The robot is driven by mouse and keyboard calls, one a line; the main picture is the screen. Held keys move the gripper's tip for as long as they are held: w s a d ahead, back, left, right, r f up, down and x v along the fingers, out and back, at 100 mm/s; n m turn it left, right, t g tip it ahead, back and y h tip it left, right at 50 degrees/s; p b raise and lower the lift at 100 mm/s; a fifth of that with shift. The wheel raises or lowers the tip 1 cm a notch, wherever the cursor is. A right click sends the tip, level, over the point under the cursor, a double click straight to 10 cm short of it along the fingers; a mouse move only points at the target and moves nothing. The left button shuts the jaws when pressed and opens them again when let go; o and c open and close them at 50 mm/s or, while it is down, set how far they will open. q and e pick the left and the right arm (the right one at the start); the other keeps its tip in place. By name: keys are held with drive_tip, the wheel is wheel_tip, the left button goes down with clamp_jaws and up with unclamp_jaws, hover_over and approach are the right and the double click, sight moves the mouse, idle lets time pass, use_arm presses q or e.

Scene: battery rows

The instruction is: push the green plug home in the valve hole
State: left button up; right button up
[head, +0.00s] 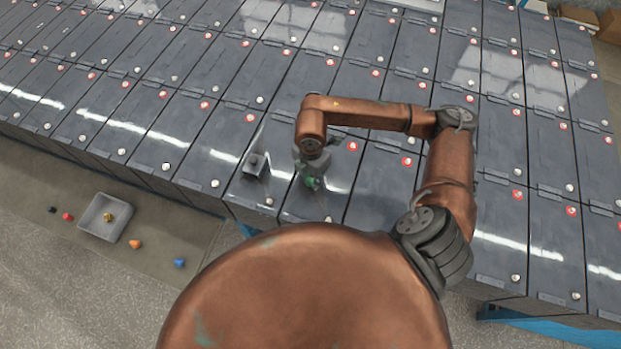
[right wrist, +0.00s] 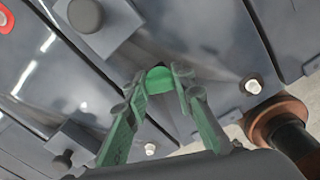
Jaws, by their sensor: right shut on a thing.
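My right gripper (head: 311,180) reaches down over the front row of battery cells in the head view. In the right wrist view its two fingers (right wrist: 162,84) close around the green plug (right wrist: 158,79). The plug shows as a small green piece in the head view (head: 314,184). Its rounded green face shows between the fingertips, close to the dark grey battery top. The valve hole cannot be made out; the plug and fingers cover that spot. I cannot tell how deep the plug sits. My left gripper is not in view.
A dark block with a knob (head: 256,165) stands left of my right gripper. Dark battery cells with red and white caps fill the top. Below at left, a grey tray (head: 106,219) holds a gold piece. Red, orange (head: 135,244) and blue (head: 179,263) pieces lie around it.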

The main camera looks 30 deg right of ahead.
drive_tip(key=shift+s+f+b, duration=0.1)
drive_tip(key=shift+f+b, duration=0.35)
drive_tip(key=shift+f, duration=0.2)
idle(1.1)
drive_tip(key=o, duration=0.9)
drive_tip(key=o, duration=0.6)
drive_tip(key=shift+r, duration=0.1)
drive_tip(key=shift+c, duration=0.2)
drive_tip(key=shift+r, duration=0.15)
drive_tip(key=shift+r+p, duration=2.15)
drive_tip(key=shift+r, duration=1.25)
